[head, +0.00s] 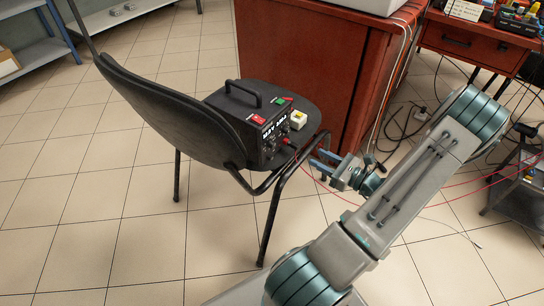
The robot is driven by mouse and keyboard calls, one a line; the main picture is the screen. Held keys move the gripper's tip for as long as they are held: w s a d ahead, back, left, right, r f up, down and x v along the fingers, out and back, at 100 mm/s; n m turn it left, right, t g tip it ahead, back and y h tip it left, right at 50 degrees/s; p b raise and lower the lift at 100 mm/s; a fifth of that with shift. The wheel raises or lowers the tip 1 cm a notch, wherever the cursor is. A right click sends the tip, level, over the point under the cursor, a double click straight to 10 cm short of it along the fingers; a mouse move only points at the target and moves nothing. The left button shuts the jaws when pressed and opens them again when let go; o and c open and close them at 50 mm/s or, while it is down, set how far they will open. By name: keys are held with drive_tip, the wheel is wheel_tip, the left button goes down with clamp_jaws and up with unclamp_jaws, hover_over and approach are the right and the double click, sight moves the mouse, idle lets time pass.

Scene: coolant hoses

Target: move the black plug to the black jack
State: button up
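A black instrument box (247,122) with a top handle stands on the seat of a black chair (165,107). Its front panel (275,137) faces right and carries knobs and sockets, too small to tell the black jack apart. A red plug or lead end (287,141) shows at the panel's lower right. My gripper (318,161) is to the right of the chair seat, apart from the box, its fingers pointing left towards the panel. I cannot make out the black plug, or whether anything is between the fingers.
Thin red leads (440,188) run behind my arm to the right. A red cabinet (310,65) stands close behind the chair, with cables along its side. A red workbench (465,45) is at the back right. The tiled floor (130,230) in front is clear.

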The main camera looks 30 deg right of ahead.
sight(299, 148)
drive_tip(key=shift+w+a, duration=0.1)
drive_tip(key=shift+x, duration=4.45)
drive_tip(key=shift+c, duration=0.4)
clamp_jaws()
drive_tip(key=shift+p+v, duration=0.85)
drive_tip(key=shift+v, duration=2.2)
